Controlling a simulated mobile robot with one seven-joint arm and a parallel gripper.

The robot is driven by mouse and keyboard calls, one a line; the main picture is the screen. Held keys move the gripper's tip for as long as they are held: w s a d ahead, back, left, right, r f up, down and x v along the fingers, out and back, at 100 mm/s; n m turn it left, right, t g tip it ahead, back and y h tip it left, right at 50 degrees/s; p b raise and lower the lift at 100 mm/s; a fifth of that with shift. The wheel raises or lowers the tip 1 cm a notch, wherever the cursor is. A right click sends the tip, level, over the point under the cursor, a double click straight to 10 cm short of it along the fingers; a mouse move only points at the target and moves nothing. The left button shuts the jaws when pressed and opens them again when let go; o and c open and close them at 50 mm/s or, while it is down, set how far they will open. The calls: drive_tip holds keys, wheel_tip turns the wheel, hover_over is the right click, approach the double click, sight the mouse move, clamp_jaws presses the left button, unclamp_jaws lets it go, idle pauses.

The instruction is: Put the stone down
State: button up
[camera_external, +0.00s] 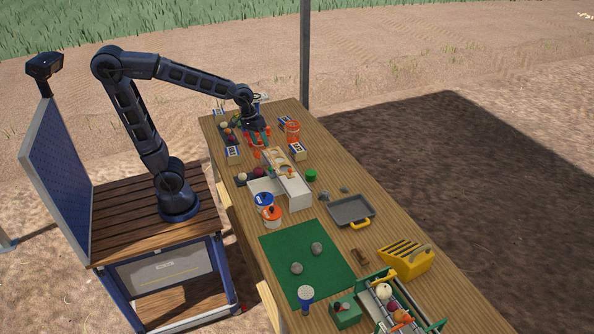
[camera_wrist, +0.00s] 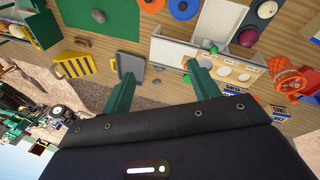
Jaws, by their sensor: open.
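Two grey stones lie apart on the green mat (camera_external: 280,242): one at the middle right (camera_external: 316,248) and one nearer the front (camera_external: 296,267). Two smaller grey stones lie on the bare table, one above the grey tray (camera_external: 344,189) and one to its left (camera_external: 324,196). My gripper (camera_external: 257,146) is over the far end of the table, well away from the mat. In the wrist view my gripper's (camera_wrist: 157,62) two green fingers are spread wide, with no stone held between them. Small grey stones (camera_wrist: 158,68) show on the table beyond the fingers.
The grey tray (camera_external: 350,211) and yellow slotted box (camera_external: 406,258) stand right of the mat. A white ramp-like structure (camera_external: 294,190), blue tub (camera_external: 263,201) and orange tub (camera_external: 271,217) stand mid-table. An orange wire basket (camera_external: 292,131) is near my gripper. The mat is mostly clear.

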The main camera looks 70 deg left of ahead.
drive_tip(key=s+a+r+m+t+y, duration=0.2)
drive_tip(key=s+a+m, duration=0.2)
drive_tip(key=s+a, duration=0.8)
drive_tip(key=s, duration=0.3)
drive_tip(key=shift+s+m, duration=0.3)
drive_tip(key=shift+s, duration=0.1)
idle(6.1)
